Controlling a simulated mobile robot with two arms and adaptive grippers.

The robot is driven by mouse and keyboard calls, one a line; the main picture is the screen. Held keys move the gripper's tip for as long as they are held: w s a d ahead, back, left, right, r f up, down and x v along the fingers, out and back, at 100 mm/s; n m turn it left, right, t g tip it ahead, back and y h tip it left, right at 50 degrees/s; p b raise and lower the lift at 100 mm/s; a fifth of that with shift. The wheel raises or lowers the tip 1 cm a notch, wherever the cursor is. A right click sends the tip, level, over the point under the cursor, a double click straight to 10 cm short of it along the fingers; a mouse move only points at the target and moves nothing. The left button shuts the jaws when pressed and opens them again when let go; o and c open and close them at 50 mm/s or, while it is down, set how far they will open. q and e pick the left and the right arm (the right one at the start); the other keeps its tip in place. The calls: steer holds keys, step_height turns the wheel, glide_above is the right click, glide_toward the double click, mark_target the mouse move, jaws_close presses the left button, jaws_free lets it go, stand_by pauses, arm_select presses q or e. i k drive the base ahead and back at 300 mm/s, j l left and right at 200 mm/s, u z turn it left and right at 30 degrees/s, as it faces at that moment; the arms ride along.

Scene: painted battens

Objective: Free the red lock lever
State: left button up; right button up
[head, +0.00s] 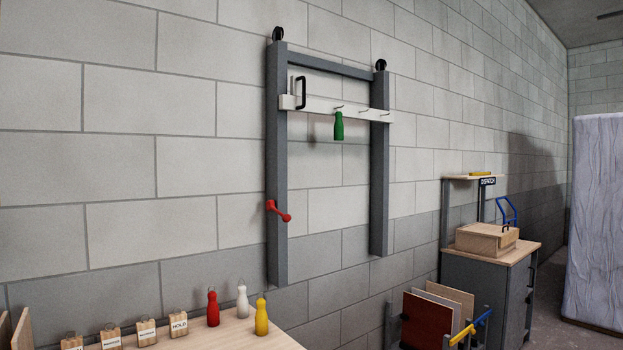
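The red lock lever (279,211) is on the left upright of a dark grey frame (277,150) on the block wall. It slants down to the right and ends in a knob. A white batten (350,109) with hooks and a black handle (300,92) crosses the upper part of the frame. A green bottle-shaped piece (338,127) hangs from one of its hooks. Neither of my grippers is in the head view, and nothing touches the lever.
A wooden table (235,335) at the lower left holds red (213,309), white (242,300) and yellow (261,317) bottle-shaped pieces and several labelled wooden blocks (179,324). A grey cabinet (485,295) and a rack of panels (428,318) stand at the right.

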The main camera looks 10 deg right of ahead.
mark_target(270, 204)
steer(key=i+l+u, duration=0.3)
steer(key=i+l, duration=0.5)
steer(key=i+l+u, duration=0.25)
steer(key=i+l, duration=0.6)
steer(key=l, duration=0.15)
